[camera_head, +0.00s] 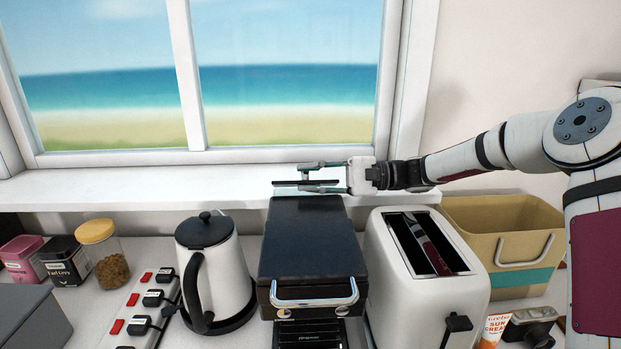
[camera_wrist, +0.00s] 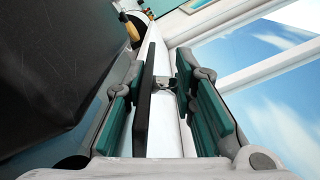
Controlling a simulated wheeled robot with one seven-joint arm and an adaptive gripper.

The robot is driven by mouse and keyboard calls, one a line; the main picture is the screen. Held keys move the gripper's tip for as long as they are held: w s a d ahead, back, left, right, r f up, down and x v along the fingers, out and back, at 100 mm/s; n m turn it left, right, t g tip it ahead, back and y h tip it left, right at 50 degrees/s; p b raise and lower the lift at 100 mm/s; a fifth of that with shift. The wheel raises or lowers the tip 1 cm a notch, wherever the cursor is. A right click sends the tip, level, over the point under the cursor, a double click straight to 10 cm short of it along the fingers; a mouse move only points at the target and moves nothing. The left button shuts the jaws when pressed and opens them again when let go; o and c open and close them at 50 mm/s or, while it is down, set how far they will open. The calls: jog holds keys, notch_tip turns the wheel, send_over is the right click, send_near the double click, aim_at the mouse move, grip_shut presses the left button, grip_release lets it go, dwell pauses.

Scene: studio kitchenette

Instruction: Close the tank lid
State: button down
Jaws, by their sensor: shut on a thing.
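The coffee machine (camera_head: 312,240) is a dark box with a chrome front handle, standing in the middle of the counter below the window. A thin dark plate, which looks like the tank lid (camera_head: 290,183), shows just above its rear edge; its hinge is hidden. In the wrist view the lid (camera_wrist: 145,100) is a black slab seen edge-on between the teal finger pads, nearer the left pad. My gripper (camera_head: 318,177) reaches in from the right behind the machine and is shut on the lid. Its fingers also show in the wrist view (camera_wrist: 168,100).
A kettle (camera_head: 207,260) stands close left of the machine, and a white toaster (camera_head: 420,285) close right. A tan bin (camera_head: 505,225) is farther right. The windowsill (camera_head: 120,192) runs behind. A power strip (camera_head: 145,300) and jars lie left.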

jog(key=c, duration=1.5)
grip_release()
jog(key=shift+d, duration=0.1)
jog(key=d, duration=1.2)
